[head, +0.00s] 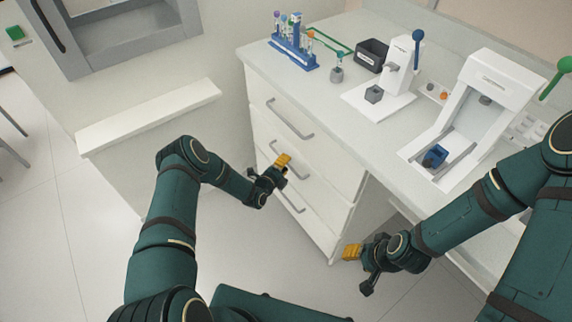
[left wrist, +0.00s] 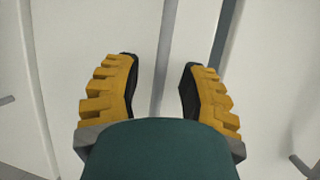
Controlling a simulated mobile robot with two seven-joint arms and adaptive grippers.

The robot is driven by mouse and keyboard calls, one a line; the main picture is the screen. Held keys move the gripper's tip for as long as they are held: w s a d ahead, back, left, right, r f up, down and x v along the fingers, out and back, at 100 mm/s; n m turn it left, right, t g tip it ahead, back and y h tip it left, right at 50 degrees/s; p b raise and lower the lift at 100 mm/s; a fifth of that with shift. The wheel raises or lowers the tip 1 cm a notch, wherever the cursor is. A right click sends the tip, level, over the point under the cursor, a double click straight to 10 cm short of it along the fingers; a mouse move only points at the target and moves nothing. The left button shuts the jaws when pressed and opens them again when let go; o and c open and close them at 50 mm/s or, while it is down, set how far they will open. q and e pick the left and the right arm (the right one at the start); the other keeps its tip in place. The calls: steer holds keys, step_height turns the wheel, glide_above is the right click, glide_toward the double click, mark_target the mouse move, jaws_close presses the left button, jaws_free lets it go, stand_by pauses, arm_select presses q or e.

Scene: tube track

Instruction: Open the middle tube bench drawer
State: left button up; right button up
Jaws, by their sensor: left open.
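The white drawer bench (head: 262,100) has three stacked drawers with grey bar handles. The middle drawer (head: 325,175) looks closed, its front level with the others. My left gripper (head: 283,161) is at its handle (head: 301,173) and covers part of it. In the left wrist view, my left gripper (left wrist: 160,90) is open, and the grey handle bar (left wrist: 166,60) runs between its yellow fingers, with gaps visible on both sides. My right gripper (head: 358,262) hangs apart, right of the drawers; its finger opening is unclear.
The top handle (head: 290,121) and bottom handle (head: 289,197) lie close to my left gripper. The bench top holds a blue tube rack (head: 292,48), a black box (head: 371,55) and white devices (head: 488,108). The floor before the drawers (head: 230,235) is free of objects.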

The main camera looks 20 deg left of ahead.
arm_select(q)
steer(key=shift+w+d+f, duration=0.1)
steer(key=shift+w+d, duration=0.05)
steer(key=shift+w, duration=0.55)
arm_select(e)
steer(key=shift+f, duration=0.2)
arm_select(q)
steer(key=shift+c, duration=0.4)
